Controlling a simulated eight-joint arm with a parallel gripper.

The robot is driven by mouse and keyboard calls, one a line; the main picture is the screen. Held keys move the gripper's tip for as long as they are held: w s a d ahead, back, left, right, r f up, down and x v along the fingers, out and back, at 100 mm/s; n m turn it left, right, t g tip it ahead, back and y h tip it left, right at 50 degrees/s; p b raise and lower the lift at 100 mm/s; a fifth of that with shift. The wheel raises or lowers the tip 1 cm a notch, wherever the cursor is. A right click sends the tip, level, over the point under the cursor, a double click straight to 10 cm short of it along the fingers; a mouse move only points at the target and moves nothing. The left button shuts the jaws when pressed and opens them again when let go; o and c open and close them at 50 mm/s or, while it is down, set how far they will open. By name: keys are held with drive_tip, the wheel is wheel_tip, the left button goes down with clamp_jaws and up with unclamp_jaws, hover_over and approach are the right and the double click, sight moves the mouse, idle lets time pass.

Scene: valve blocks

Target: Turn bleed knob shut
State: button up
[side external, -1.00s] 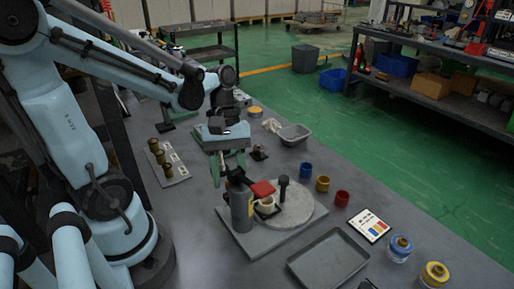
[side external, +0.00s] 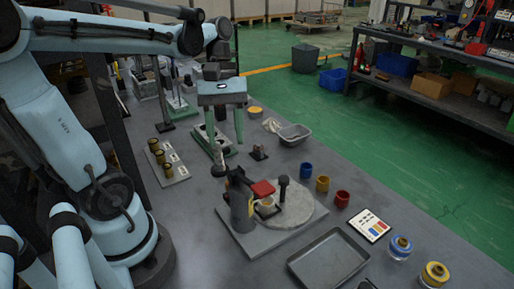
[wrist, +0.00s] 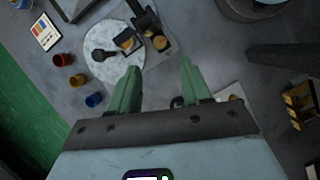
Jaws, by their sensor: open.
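I cannot tell for sure which part is the bleed knob. A small dark block with an upright stub (side external: 258,153) stands on the bench right of my gripper. A green-based block (side external: 228,152) lies behind my fingers and is partly hidden by them. Brass knob-like pieces (side external: 160,157) stand in a row on a pale labelled plate to the left. My gripper (side external: 229,152) hangs above the bench, fingers pointing down, apart and empty. In the wrist view my gripper (wrist: 158,67) shows two green fingers with a wide gap.
A round grey disc (side external: 300,208) on a plate carries a dark post and a red-topped clamp in front of my gripper. Blue, yellow and red cups (side external: 322,184) stand to its right. An empty grey tray (side external: 328,264) lies nearer, and a grey bowl (side external: 295,134) farther back.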

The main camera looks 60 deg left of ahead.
drive_tip(key=shift+v, duration=1.65)
drive_tip(key=w+d+f+m+t+y, duration=0.4)
drive_tip(key=m+t, duration=0.5)
drive_tip(key=m, duration=0.4)
wheel_tip(320, 180, down, 2)
drive_tip(key=shift+d+f, duration=0.25)
drive_tip(key=shift+d, duration=0.6)
drive_tip(key=shift+o, duration=0.2)
